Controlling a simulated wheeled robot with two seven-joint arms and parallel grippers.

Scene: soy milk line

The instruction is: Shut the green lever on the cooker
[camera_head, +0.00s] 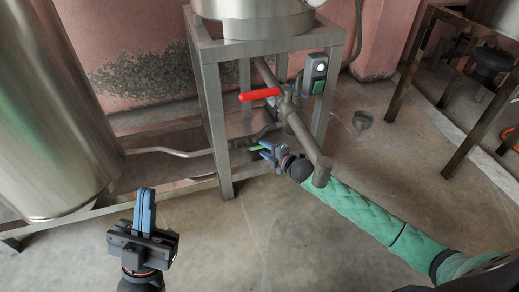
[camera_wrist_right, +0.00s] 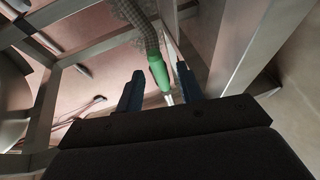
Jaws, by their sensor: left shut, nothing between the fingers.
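The green lever (camera_head: 256,148) shows only in part in the head view, low on the pipework under the cooker (camera_head: 256,25). In the right wrist view the green lever (camera_wrist_right: 159,72) hangs from a grey pipe, its green grip and metal end between the two blue fingers. My right gripper (camera_head: 268,149) is at the lever, its fingers apart on either side of it; the fingers (camera_wrist_right: 160,88) do not look closed on the lever. My left gripper (camera_head: 146,208) is shut and empty, pointing up over the floor at the lower left.
A red lever (camera_head: 260,94) sits on the pipe above the green one. A switch box (camera_head: 314,75) with a green button is on the steel frame (camera_head: 214,125). A large steel tank (camera_head: 55,110) stands at the left, and a drain pipe (camera_head: 323,170) reaches close to my right arm.

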